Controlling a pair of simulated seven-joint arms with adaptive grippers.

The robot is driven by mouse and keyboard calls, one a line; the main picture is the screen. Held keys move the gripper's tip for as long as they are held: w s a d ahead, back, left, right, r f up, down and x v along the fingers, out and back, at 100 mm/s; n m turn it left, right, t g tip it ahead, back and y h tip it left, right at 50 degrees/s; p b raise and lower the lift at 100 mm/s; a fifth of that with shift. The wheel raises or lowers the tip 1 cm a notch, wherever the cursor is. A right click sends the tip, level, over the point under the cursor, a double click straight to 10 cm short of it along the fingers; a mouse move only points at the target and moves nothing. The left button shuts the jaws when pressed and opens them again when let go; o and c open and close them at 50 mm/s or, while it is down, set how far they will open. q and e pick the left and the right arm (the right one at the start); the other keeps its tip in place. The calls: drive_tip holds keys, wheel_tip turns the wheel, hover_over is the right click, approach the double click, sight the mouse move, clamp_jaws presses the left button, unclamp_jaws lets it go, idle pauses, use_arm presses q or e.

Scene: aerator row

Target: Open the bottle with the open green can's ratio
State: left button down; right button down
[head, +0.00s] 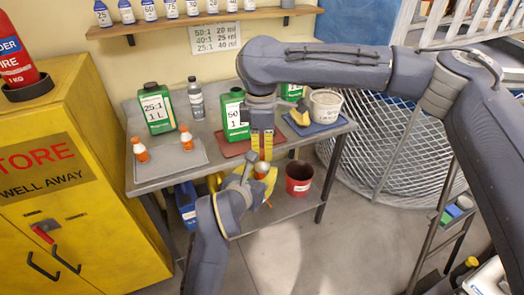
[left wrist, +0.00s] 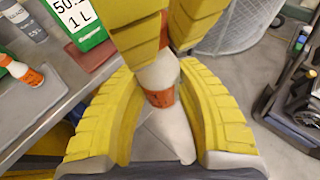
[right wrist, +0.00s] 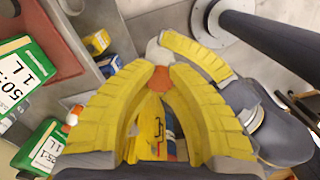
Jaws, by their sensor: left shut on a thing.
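My left gripper (head: 262,176) is shut on a small white and orange bottle (left wrist: 161,97), held in front of the table. My right gripper (head: 262,145) points down from above, its yellow fingers either side of the bottle's upper end. The right wrist view shows the bottle's orange part (right wrist: 158,77) between those fingertips; whether they touch it is unclear. A green can marked 50:1 (head: 234,113) stands on a red mat. A green can marked 25:1 (head: 156,108) stands at the left. A third green can (head: 292,92) is mostly hidden.
Two similar small bottles (head: 140,150) (head: 186,138) stand on a grey mat (head: 170,162). A clear grey bottle (head: 196,99) stands behind. A wall chart (head: 215,38) reads 50:1 20 ml and 25:1 40 ml. Numbered bottles line the shelf (head: 200,20). A red bucket (head: 299,178) stands below.

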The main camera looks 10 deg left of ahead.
idle(0.3)
drive_tip(key=shift+n, duration=0.4)
drive_tip(key=shift+w, duration=0.1)
drive_tip(key=shift+r, duration=0.45)
drive_tip(key=shift+r, duration=0.35)
drive_tip(key=shift+r, duration=0.4)
idle(0.3)
